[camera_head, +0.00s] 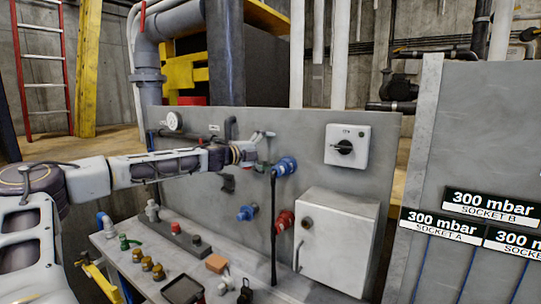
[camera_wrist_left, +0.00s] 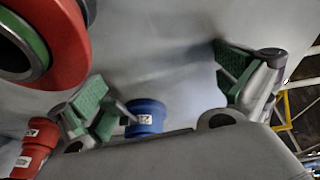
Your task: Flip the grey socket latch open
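My left gripper (camera_head: 266,150) reaches in from the left in front of the grey panel. In the left wrist view its green-padded fingers (camera_wrist_left: 165,88) are spread wide apart with nothing between the pads. A blue socket (camera_head: 285,166) with a black cable hanging beneath sits just right of the fingertips in the head view. A dark fitting (camera_head: 227,183) is on the panel below my wrist; I cannot tell whether it is the grey latch. I cannot clearly make out the grey socket latch. A blue fitting (camera_wrist_left: 145,117) shows beyond the fingers. My right gripper is out of view.
Another blue socket (camera_head: 246,212) and a red socket (camera_head: 284,221) are lower on the panel (camera_head: 380,130). A white box (camera_head: 335,240) stands out at the right, below a rotary switch (camera_head: 346,146). Several fittings and buttons stand on the ledge. A large red ring (camera_wrist_left: 70,40) looms close in the wrist view.

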